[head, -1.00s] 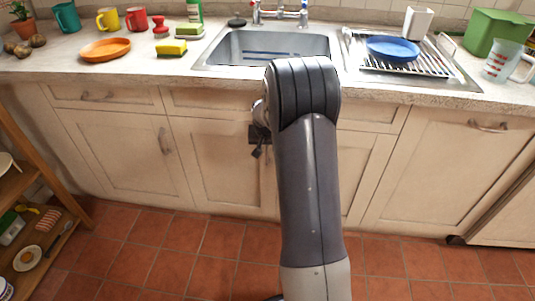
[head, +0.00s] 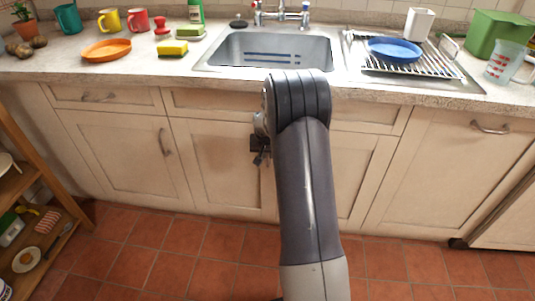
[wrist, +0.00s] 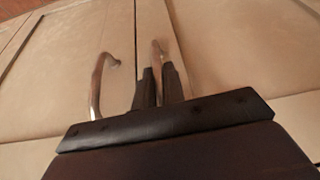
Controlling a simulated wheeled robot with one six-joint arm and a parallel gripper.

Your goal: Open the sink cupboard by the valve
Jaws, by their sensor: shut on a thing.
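The sink cupboard has cream panelled doors below the sink: its left door (head: 222,165) and its right door (head: 362,165), partly hidden behind my arm. Both look closed. My gripper (head: 258,157) is at the left door, close to the middle seam. In the wrist view my gripper (wrist: 159,78) has its dark fingers either side of a metal bar handle (wrist: 157,52) and is shut on it. A second curved bar handle (wrist: 97,85) stands free to the left, on the neighbouring door. I cannot make out a separate valve.
The sink (head: 275,50) is set in the counter above. A blue plate (head: 393,49) lies on the drying rack to the right. A wooden shelf (head: 20,180) stands at the far left. The tiled floor (head: 210,255) in front is clear.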

